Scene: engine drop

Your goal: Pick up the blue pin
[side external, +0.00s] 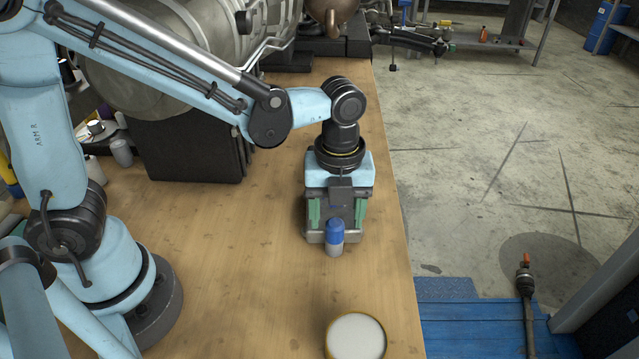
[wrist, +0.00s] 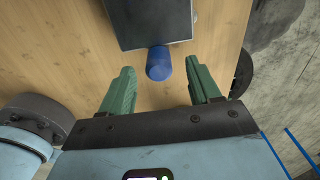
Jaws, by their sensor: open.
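The blue pin (side external: 335,231) is a small upright cylinder with a blue top and a grey lower part, near the right edge of the wooden table. In the wrist view only its blue part (wrist: 158,63) shows, beside the edge of a dark box. My gripper (side external: 337,222) points down over this spot, with its green fingers apart on either side of the pin. In the wrist view the open gripper (wrist: 159,70) shows the pin between and slightly past the fingertips, with a gap on each side. I cannot tell the exact height of the fingers.
The dark box (wrist: 153,22) lies close against or beside the pin; I cannot tell which. A round container with a white top (side external: 356,337) stands at the table's front. A black block (side external: 190,150) and large metal machinery (side external: 180,50) stand at the back left. The table (side external: 235,265) is clear at centre.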

